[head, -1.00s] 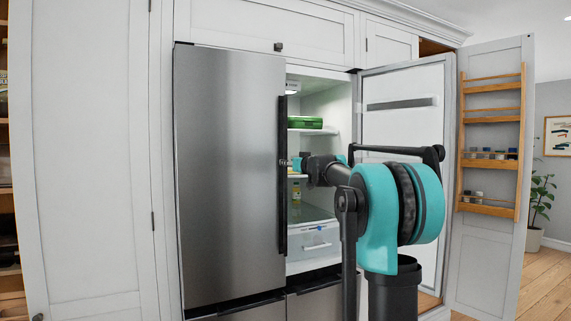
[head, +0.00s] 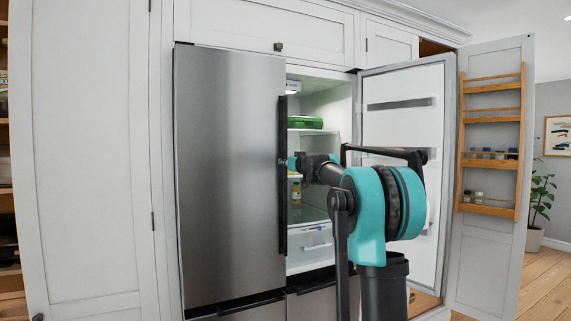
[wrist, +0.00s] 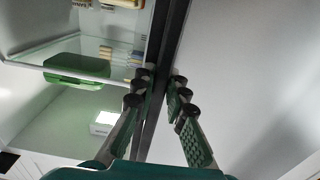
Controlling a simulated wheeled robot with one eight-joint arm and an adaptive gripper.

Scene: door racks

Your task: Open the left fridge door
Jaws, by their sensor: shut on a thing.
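The left fridge door (head: 228,170) is a tall stainless steel panel that looks closed or nearly so in the head view. Its long dark vertical handle (head: 283,205) runs along its right edge. My gripper (head: 288,162) is at the handle's mid-height, its fingers mostly hidden by my wrist. In the wrist view, the green-padded fingers of my gripper (wrist: 161,80) lie on either side of the dark handle (wrist: 168,50) and are shut on it. The grey door face (wrist: 240,70) fills the right of that view.
The right fridge door (head: 400,130) stands open. A green container (head: 305,122) sits on an inside shelf, above a clear drawer (head: 317,242). A tall cabinet door with wooden racks (head: 490,140) is open at the right. Wooden floor (head: 545,285) is clear at far right.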

